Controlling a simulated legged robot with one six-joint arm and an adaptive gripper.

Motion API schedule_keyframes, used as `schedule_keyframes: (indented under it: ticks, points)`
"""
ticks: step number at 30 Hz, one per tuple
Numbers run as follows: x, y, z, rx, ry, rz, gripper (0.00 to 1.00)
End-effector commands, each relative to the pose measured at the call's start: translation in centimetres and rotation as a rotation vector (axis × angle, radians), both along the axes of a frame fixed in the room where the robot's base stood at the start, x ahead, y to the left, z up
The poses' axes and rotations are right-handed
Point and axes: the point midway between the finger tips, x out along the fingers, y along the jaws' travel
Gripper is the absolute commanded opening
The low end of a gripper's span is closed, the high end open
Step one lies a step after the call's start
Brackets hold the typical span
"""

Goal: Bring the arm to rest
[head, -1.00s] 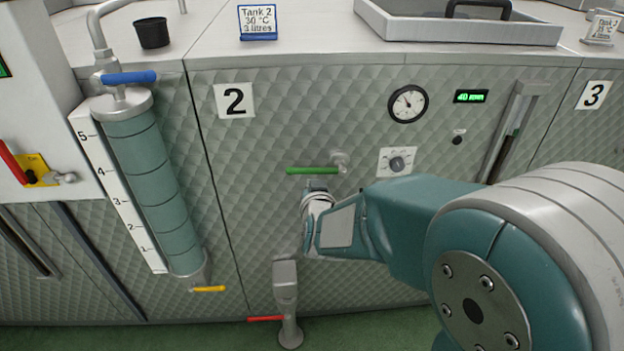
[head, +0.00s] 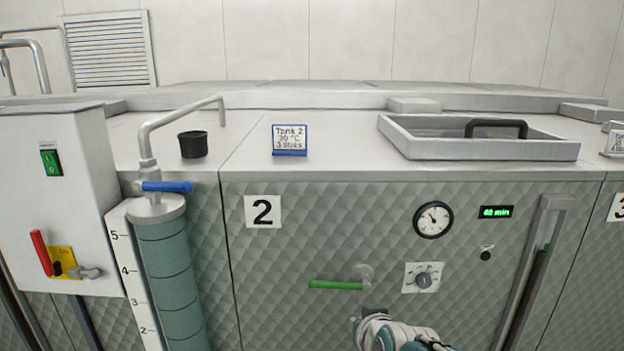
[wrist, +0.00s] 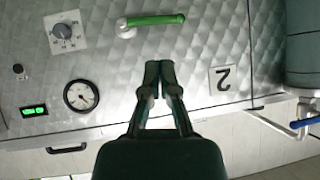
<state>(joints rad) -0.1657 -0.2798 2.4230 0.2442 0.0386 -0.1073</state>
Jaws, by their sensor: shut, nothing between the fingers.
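My gripper (wrist: 158,70) shows in the wrist view with its two fingers together and nothing between them. It points at the quilted metal front of tank 2 (wrist: 190,90), clear of the green lever (wrist: 155,20). The wrist picture is upside down relative to the head view. In the head view part of my arm (head: 395,332) shows at the bottom edge, below the green lever (head: 335,285); most of the arm is out of the picture, and the fingers cannot be made out there.
The tank front carries a dial gauge (head: 433,219), a knob (head: 423,280) and a green display (head: 496,212). Left stand a teal cylinder (head: 168,280) with a blue lever (head: 166,187) and a white box (head: 62,200) with a red lever (head: 41,252). A black cup (head: 193,144) stands on top.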

Motion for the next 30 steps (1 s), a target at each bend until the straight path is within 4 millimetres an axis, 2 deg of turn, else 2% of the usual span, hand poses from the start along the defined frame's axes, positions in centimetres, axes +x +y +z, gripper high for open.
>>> schedule_keyframes:
  ticks: [1,9,12,15,19,30]
  points:
    - [-1.6,-0.8,0.7,-0.006,0.032,0.003,0.00]
    - [-11.5,-4.7,1.2,-0.084,0.291,-0.014,0.00]
    - [-14.7,-5.9,1.1,-0.111,0.372,-0.039,0.00]
    - [-16.9,-6.7,1.0,-0.129,0.428,-0.058,0.00]
    - [-17.9,-7.1,0.9,-0.138,0.458,-0.068,0.00]
    - [-17.9,-7.0,0.9,-0.138,0.459,-0.067,0.00]
